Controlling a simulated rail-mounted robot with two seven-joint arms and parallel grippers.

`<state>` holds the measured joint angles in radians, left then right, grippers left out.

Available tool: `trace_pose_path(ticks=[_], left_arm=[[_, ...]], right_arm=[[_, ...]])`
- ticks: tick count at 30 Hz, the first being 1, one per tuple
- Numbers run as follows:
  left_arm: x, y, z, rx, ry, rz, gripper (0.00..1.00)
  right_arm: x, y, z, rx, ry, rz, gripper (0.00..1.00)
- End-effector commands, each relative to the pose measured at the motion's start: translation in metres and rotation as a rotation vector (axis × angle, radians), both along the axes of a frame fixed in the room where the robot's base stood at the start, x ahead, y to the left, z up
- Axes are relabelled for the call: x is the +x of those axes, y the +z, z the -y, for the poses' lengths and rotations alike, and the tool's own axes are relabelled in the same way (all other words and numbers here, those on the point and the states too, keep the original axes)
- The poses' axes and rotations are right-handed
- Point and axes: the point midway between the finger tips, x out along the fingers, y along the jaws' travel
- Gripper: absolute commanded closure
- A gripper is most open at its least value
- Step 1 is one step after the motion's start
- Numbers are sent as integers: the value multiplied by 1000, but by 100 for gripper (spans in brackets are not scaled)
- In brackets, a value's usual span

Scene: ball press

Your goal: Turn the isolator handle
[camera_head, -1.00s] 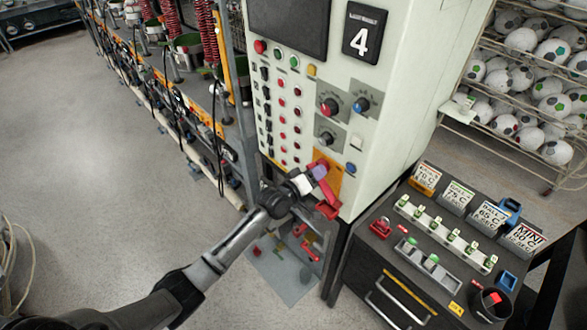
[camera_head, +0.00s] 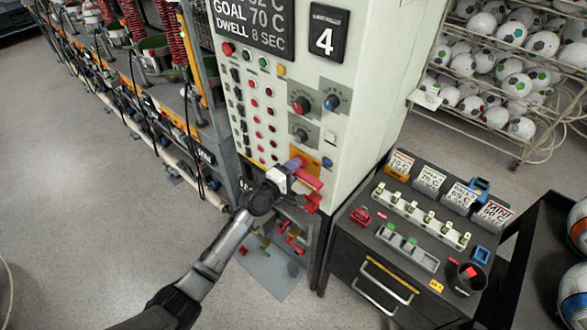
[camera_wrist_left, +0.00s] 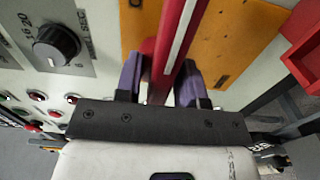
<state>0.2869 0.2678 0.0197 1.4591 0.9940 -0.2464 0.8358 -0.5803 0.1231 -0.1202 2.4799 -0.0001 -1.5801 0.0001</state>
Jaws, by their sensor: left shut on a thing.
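The red isolator handle (camera_head: 309,181) sits on an orange plate (camera_head: 305,153) low on the front of the pale control cabinet. My left gripper (camera_head: 291,167) comes in from the lower left and is shut on the handle. In the left wrist view, the red handle (camera_wrist_left: 174,35) with a white stripe runs between the purple fingers of the gripper (camera_wrist_left: 160,82), in front of the orange plate (camera_wrist_left: 240,38). The fingers hide part of the handle. In the head view the handle slants right and slightly down. My right gripper is out of view.
A red box-like part (camera_head: 312,203) hangs just below the handle. Knobs and buttons (camera_head: 302,105) cover the panel above; the screen (camera_head: 255,25) shows goal and dwell text. A dark bench (camera_head: 385,250) stands right, a ball rack (camera_head: 505,75) behind. Floor at left is clear.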

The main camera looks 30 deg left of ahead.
Motion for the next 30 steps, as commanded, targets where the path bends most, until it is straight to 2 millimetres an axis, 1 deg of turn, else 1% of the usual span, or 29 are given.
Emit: trace_pose_path(ticks=[17, 18, 20, 21, 27, 30], left_arm=[[0, 1, 0, -34, -1, -1, 100], [0, 1, 0, -35, -1, -1, 62], [0, 1, 0, -34, 0, -1, 56], [0, 1, 0, -33, 0, -2, 55], [0, 1, 0, -29, 0, -2, 55], [-5, 0, 0, -29, -1, -3, 55]], right_arm=[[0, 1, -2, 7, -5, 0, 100], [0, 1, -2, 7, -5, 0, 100], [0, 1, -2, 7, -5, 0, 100], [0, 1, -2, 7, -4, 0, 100], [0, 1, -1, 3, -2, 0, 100], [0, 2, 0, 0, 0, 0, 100]])
